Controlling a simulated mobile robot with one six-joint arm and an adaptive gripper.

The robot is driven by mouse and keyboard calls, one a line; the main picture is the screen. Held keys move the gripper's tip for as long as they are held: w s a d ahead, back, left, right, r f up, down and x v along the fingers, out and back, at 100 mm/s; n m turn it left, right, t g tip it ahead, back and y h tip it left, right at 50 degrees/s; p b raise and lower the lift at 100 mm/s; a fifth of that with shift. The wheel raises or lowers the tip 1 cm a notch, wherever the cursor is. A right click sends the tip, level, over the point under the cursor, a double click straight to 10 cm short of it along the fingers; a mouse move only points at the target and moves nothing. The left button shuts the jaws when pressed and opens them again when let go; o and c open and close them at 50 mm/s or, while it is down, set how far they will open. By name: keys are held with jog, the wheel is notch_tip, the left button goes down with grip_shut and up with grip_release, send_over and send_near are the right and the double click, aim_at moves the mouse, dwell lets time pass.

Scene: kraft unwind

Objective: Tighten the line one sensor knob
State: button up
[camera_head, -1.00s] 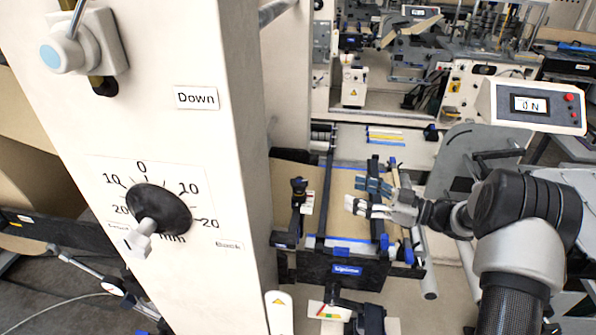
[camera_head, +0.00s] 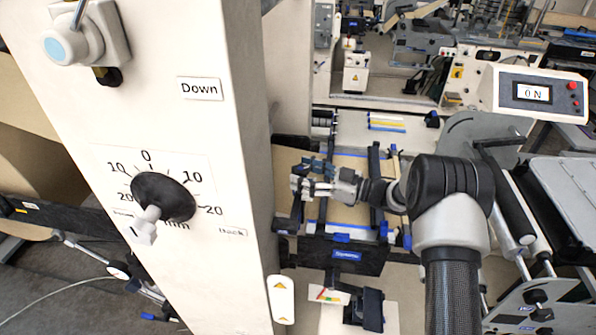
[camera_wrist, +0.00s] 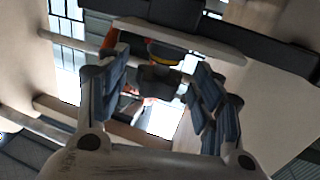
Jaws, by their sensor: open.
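In the wrist view, a dark rounded part (camera_wrist: 160,80), probably this knob, shows between the spread fingers of my gripper (camera_wrist: 157,72). Orange and yellow parts lie just behind it. I cannot tell whether the fingers touch it.
A large cream column (camera_head: 225,160) with a black dial (camera_head: 163,197) stands at left, close to the gripper. A display box (camera_head: 540,93) reading 0 N is at upper right. A dark front bar (camera_head: 340,255) crosses below the gripper. A guide rail (camera_head: 375,185) stands to its right.

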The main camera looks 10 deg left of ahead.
jog(key=shift+x, duration=1.1)
jog(key=shift+c, duration=0.6)
jog(key=c, duration=1)
